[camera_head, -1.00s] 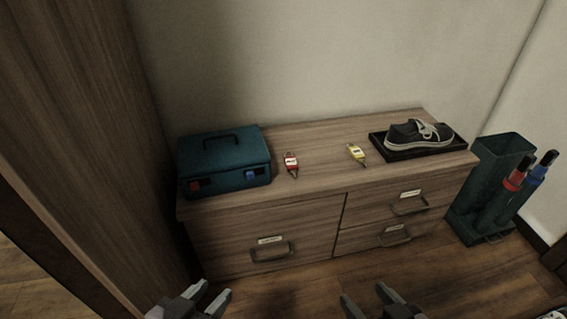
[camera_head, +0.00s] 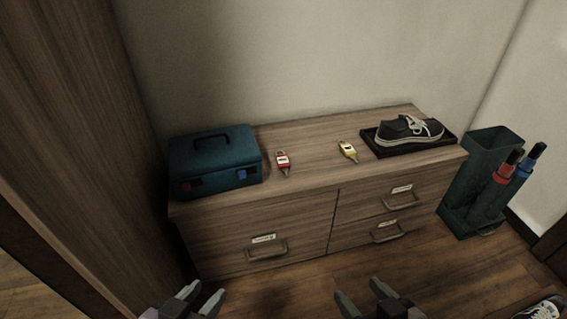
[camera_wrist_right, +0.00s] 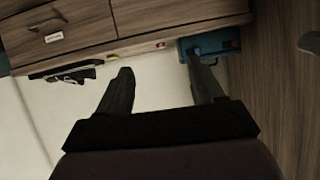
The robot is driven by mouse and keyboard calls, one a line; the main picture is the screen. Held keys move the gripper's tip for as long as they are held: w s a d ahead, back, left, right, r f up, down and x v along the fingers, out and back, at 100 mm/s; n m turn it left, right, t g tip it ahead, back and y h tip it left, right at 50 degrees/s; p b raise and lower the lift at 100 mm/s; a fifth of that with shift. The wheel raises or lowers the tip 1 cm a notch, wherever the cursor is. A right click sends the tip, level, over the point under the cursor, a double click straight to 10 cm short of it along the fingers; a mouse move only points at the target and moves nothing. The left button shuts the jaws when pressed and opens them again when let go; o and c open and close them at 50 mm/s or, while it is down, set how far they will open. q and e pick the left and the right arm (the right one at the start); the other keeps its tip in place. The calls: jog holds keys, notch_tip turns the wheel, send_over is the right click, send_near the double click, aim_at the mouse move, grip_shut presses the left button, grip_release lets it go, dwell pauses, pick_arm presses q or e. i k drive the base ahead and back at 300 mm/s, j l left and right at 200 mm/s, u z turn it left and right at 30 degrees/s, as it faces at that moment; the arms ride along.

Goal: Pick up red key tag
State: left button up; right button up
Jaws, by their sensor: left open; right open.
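The red key tag (camera_head: 283,160) lies on top of the wooden cabinet, just right of the teal box, in the head view. A small red patch at the cabinet's edge in the right wrist view (camera_wrist_right: 160,45) appears to be the same tag. My left gripper (camera_head: 206,293) is open and empty, low in front of the cabinet. My right gripper (camera_head: 357,296) is open and empty, also low in front and to the right. Its two fingers show apart in the right wrist view (camera_wrist_right: 163,80). Both grippers are well away from the tag.
A yellow key tag (camera_head: 348,151) lies right of the red one. The teal box (camera_head: 214,163) stands at the cabinet's left end. A dark tray (camera_head: 374,147) holds a shoe (camera_head: 408,130) at the right. Drawer handles (camera_head: 267,251) stick out in front. An umbrella stand (camera_head: 470,185) is at the right.

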aim_at(282, 163)
jog(key=i+l, duration=0.6)
jog(key=i+l+u, duration=0.3)
jog(key=i+l, duration=0.2)
jog(key=l+u, duration=0.1)
jog(key=u, duration=1.35)
